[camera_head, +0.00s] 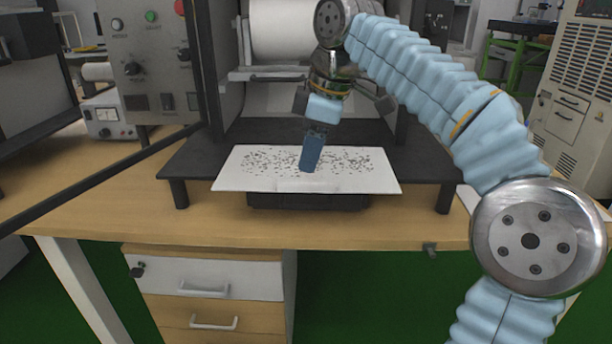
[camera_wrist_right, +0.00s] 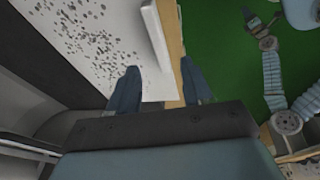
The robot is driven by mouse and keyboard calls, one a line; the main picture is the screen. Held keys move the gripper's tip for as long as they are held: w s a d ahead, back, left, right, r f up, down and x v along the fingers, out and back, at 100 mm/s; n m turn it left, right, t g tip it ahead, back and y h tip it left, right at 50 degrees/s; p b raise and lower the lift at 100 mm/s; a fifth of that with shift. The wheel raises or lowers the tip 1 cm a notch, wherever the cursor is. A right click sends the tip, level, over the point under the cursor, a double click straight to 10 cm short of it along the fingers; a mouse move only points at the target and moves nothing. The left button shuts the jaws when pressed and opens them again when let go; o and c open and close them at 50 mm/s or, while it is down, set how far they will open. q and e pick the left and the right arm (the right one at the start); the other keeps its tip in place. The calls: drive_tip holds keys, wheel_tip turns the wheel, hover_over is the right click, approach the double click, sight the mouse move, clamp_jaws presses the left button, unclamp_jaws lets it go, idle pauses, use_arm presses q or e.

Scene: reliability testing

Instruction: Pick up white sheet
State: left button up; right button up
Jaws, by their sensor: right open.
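The white sheet (camera_head: 360,180), covered with dark specks, lies flat on the black platform in the head view. Its front edge overhangs toward me. My right gripper (camera_head: 308,168) comes down over the front middle of the sheet, pointing downward. In the right wrist view, my right gripper (camera_wrist_right: 160,86) is open and empty. One finger is over the sheet (camera_wrist_right: 95,28) and the other is beyond its raised pale edge, so the edge runs between them. Contact is not clear. A small dark shape at the end of a pale-blue arm may be my left gripper (camera_wrist_right: 252,18), too small to read.
The black platform (camera_head: 185,165) stands on a wooden table (camera_head: 130,210). A large white roller (camera_head: 285,30) and metal frame rise behind. A control panel (camera_head: 150,60) and a small meter (camera_head: 108,115) stand at left. Drawers (camera_head: 205,280) are below. The table's front strip is clear.

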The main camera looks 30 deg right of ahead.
sight(304, 182)
drive_tip(key=x, duration=0.3)
drive_tip(key=b+x, duration=0.1)
drive_tip(key=x, duration=0.2)
drive_tip(key=shift+s+d+f, duration=0.1)
drive_tip(key=shift+d+f, duration=0.1)
drive_tip(key=shift+f, duration=0.05)
clamp_jaws()
